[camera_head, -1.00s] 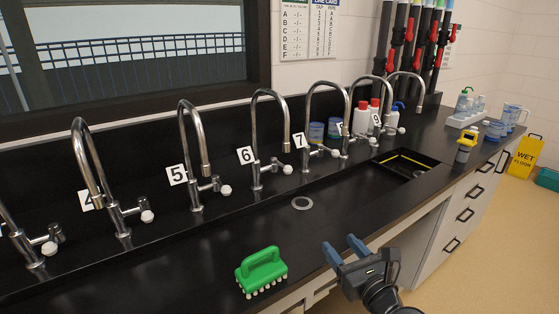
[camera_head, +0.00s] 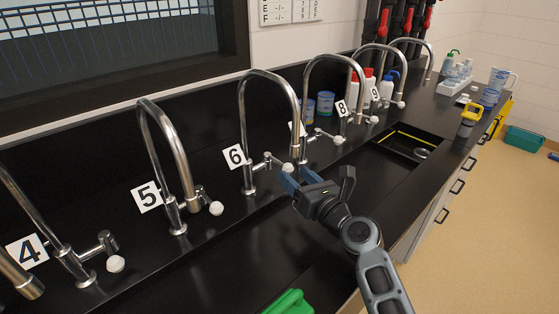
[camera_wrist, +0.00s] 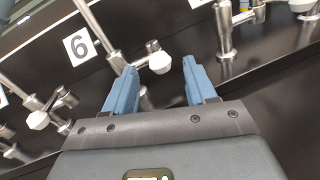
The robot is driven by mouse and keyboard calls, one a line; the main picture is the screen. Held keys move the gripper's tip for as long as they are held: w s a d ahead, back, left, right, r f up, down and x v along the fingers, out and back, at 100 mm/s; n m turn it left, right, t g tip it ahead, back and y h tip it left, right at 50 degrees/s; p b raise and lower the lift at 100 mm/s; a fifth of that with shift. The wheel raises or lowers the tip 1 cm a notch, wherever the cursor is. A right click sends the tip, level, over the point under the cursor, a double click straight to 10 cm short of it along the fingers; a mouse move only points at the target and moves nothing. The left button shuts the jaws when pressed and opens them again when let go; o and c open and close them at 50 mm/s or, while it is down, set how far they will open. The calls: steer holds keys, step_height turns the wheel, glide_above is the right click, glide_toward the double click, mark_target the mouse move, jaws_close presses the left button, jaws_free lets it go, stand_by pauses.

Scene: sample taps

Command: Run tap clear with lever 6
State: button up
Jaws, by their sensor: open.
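Tap 6 is a chrome gooseneck (camera_head: 268,74) beside the white number 6 card (camera_head: 235,157). Its lever ends in a white knob (camera_head: 288,168), partly behind my fingers in the head view. My gripper (camera_head: 299,177) is open and empty, with its blue fingers up close to that knob. In the wrist view the number 6 card (camera_wrist: 79,46) is at upper left. The white lever knob (camera_wrist: 160,63) shows between and just beyond my fingertips (camera_wrist: 160,70). I cannot tell whether either finger touches it.
Tap 5 (camera_head: 172,140) stands left of tap 6, and another tap (camera_head: 335,58) stands close on its right. A green brush (camera_head: 290,303) lies at the bottom edge. A sink basin (camera_head: 405,145) and yellow-topped bottle (camera_head: 470,117) are farther right.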

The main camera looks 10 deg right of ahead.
mark_target(284, 165)
steer(key=shift+b+x, duration=0.4)
steer(key=shift+x, duration=2.8)
steer(key=shift+c, duration=0.3)
jaws_close()
